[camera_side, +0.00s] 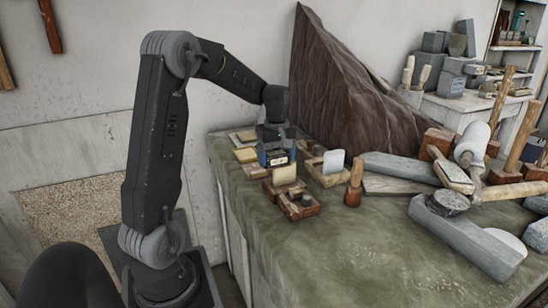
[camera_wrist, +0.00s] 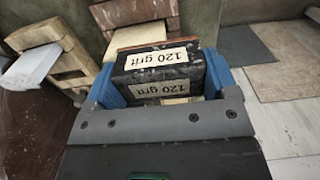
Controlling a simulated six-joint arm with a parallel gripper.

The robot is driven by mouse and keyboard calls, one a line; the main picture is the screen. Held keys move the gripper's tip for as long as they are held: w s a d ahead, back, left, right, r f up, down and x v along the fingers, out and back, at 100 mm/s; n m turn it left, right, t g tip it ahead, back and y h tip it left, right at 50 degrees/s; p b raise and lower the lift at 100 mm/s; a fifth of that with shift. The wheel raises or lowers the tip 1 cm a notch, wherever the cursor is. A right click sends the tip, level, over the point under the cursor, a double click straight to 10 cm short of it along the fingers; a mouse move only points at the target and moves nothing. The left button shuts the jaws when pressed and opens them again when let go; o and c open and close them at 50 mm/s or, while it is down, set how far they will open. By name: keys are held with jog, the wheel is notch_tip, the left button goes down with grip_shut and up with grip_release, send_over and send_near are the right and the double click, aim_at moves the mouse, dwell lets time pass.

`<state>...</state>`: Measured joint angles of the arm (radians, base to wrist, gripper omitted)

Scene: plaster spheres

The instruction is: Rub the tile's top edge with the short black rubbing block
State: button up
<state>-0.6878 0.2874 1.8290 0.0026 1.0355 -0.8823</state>
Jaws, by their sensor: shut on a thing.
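My gripper (camera_side: 276,150) has blue fingers and is shut on a short black rubbing block (camera_wrist: 135,76) with "120 grit" labels. In the wrist view my gripper (camera_wrist: 162,78) has one finger at each end of the block. In the side view it is low over the bench's left part, among small blocks. Two pale upright tiles stand in wooden holders: one tile (camera_side: 333,161) to the right of my gripper, another tile (camera_side: 284,174) in front. I cannot tell which is the task's tile. A pale tile (camera_wrist: 32,68) also shows at left in the wrist view, apart from the block.
The green-covered bench (camera_side: 330,255) is clear at the front. A wooden-handled tool (camera_side: 354,185), stone slabs (camera_side: 465,235) and mallets crowd the right. A dark brown draped form (camera_side: 335,80) rises behind.

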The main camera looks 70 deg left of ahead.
jog(key=shift+w+r, duration=0.5)
jog(key=shift+w, duration=0.15)
jog(key=shift+r, duration=0.1)
jog(key=shift+r, duration=1.2)
jog(key=shift+r, duration=0.1)
jog(key=shift+r, duration=1.9)
